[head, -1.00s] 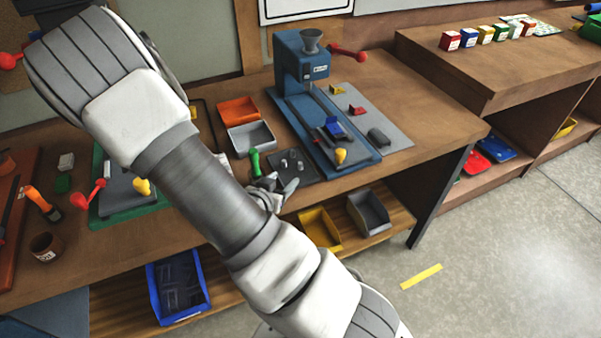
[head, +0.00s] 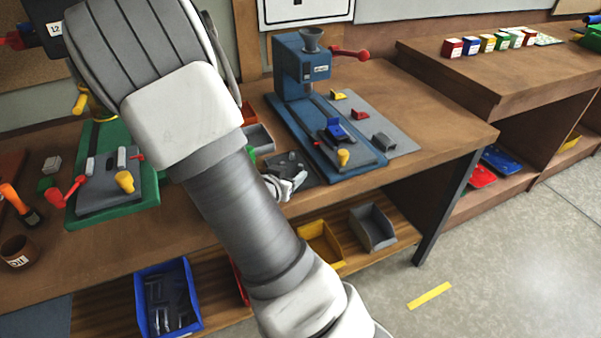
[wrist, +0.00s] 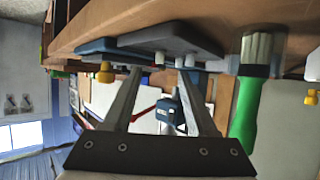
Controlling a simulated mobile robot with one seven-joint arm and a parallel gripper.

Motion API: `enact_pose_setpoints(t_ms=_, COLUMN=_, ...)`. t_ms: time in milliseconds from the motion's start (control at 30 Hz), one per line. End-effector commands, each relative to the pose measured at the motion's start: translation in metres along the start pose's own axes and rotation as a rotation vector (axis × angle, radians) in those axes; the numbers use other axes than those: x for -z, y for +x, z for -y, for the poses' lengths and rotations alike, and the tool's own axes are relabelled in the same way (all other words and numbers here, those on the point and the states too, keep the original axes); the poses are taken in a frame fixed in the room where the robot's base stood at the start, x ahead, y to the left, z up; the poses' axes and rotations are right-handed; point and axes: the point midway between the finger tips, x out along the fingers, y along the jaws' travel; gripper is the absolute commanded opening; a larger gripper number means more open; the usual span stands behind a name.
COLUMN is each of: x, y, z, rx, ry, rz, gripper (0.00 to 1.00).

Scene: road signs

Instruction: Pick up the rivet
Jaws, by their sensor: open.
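Small pale pegs, which look like rivets, stand on a dark square plate (head: 308,172) on the bench; I cannot tell which is the task's rivet. In the wrist view, where the bench is at the top, one pale peg (wrist: 159,57) hangs down from the dark plate (wrist: 165,38) near the gap between my fingers. Another peg (wrist: 188,61) is close to the right fingertip. My gripper (wrist: 160,72) is open, with nothing visible between its fingers. In the head view, its grey-white end (head: 288,185) shows at the plate's front edge, partly hidden by my arm.
A green-based machine (head: 110,200) is at left. Bins sit below.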

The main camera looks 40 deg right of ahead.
Motion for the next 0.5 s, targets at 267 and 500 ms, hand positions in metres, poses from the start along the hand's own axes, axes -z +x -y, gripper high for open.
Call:
enact_pose_setpoints(t_ms=267, x=-0.004, y=0.028, z=-0.002, rx=-0.003, ry=0.000, rz=0.001, gripper=0.58)
enact_pose_setpoints(t_ms=500, x=-0.004, y=0.056, z=-0.001, rx=0.000, ry=0.000, rz=0.000, gripper=0.58)
